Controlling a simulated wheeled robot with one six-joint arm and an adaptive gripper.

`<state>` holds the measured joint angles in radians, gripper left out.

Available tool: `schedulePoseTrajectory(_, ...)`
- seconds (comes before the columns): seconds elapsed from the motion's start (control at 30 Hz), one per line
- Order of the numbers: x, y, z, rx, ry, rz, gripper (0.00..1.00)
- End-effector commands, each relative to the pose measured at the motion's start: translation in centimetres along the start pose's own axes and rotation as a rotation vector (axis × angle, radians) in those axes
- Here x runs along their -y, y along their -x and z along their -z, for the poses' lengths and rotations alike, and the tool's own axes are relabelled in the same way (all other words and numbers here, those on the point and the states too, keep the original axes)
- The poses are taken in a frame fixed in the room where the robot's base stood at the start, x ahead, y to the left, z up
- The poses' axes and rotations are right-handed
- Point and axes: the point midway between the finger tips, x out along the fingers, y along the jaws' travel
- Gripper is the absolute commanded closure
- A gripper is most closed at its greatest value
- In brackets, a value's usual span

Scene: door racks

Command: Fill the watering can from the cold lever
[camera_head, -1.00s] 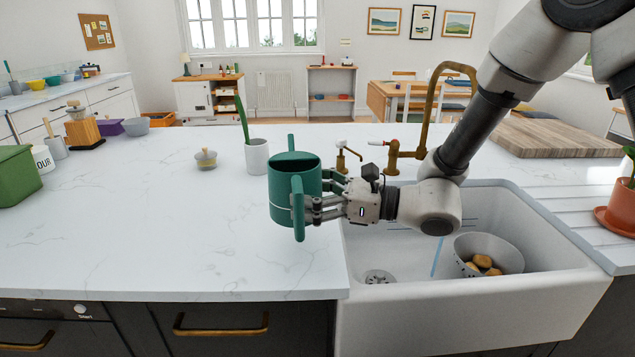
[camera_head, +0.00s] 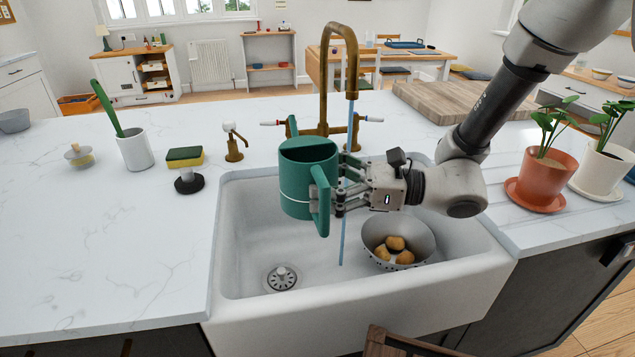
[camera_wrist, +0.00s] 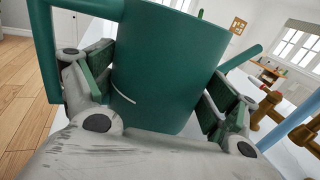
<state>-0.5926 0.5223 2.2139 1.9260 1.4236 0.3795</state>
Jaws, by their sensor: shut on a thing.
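The green watering can (camera_head: 300,190) is held upright above the left part of the white sink (camera_head: 235,255). My gripper (camera_head: 338,185) is shut on it from the right; in the wrist view the can (camera_wrist: 165,70) sits between both fingers. A thin blue water stream (camera_head: 342,240) falls from the spout into the sink, just right of the can and partly hidden by my gripper. The can's inner level cannot be told.
A colander (camera_head: 420,235) with potatoes stands in the sink's right side. A soap dispenser (camera_head: 233,145), a sponge on a stand (camera_head: 185,155) and a white pot (camera_head: 135,150) stand left of the tap. Potted plants (camera_head: 545,175) stand at right.

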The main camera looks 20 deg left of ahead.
Motion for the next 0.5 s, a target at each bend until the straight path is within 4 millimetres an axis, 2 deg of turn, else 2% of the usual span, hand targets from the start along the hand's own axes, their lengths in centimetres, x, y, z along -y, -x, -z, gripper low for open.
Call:
schedulePoseTrajectory(0.2,2.1,1.2,0.0,0.0,0.001,0.001,0.41)
schedulePoseTrajectory(0.5,3.9,2.3,0.0,0.0,0.001,0.0,0.41)
